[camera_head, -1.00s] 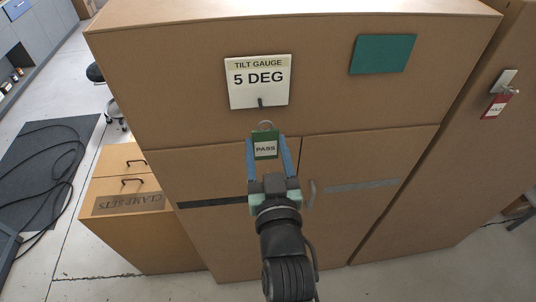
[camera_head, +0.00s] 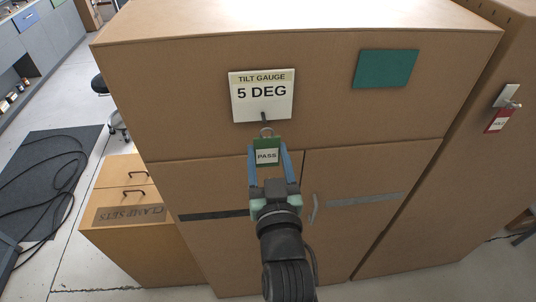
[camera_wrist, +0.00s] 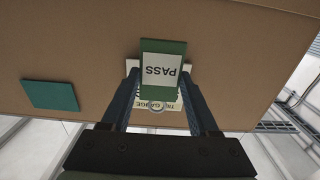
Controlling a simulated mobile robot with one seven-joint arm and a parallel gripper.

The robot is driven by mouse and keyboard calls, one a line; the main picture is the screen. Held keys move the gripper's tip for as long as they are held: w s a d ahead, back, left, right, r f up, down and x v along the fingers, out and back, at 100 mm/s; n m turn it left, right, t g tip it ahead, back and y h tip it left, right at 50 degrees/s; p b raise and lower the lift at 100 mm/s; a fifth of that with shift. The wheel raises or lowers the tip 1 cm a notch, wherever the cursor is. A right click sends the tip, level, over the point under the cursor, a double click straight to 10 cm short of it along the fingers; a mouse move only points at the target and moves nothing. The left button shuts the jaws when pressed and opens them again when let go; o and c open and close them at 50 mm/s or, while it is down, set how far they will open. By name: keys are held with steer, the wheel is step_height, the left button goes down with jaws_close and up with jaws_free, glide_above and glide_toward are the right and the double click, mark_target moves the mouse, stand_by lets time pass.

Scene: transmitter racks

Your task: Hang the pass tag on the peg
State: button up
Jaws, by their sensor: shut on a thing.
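The pass tag (camera_head: 266,156) is green with a white PASS label and a ring (camera_head: 266,132) at its top. My gripper (camera_head: 267,152) is shut on the tag, with a blue finger on each side. The tag also shows in the wrist view (camera_wrist: 162,68), upside down between the fingers. The peg (camera_head: 263,118) is a small dark pin at the lower edge of the white TILT GAUGE 5 DEG sign (camera_head: 262,92). In the head view the ring appears just below the peg. I cannot tell whether they touch. In the wrist view the tag hides part of the sign.
The sign is on a brown cabinet (camera_head: 200,130) with a teal panel (camera_head: 386,69) at right. A red tag (camera_head: 497,121) hangs from a holder on the right-hand cabinet. A lower CLAMP SETS drawer unit (camera_head: 130,214) stands at left. A door handle (camera_head: 314,208) is right of my gripper.

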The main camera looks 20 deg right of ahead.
steer(key=shift+w, duration=0.1)
steer(key=shift+b+x, duration=0.55)
steer(key=shift+x, duration=0.95)
steer(key=shift+w+d, duration=0.1)
steer(key=shift+w+f, duration=0.1)
steer(key=shift+f, duration=0.1)
steer(key=shift+w+f+b, duration=0.25)
steer(key=shift+f+b, duration=0.1)
steer(key=shift+b, duration=0.25)
steer(key=shift+w+d+f, duration=0.1)
steer(key=shift+f, duration=0.05)
steer(key=shift+w, duration=0.1)
steer(key=shift+w+d+b, duration=0.1)
steer(key=shift+w+b, duration=0.25)
steer(key=shift+b, duration=0.05)
steer(key=shift+w, duration=0.15)
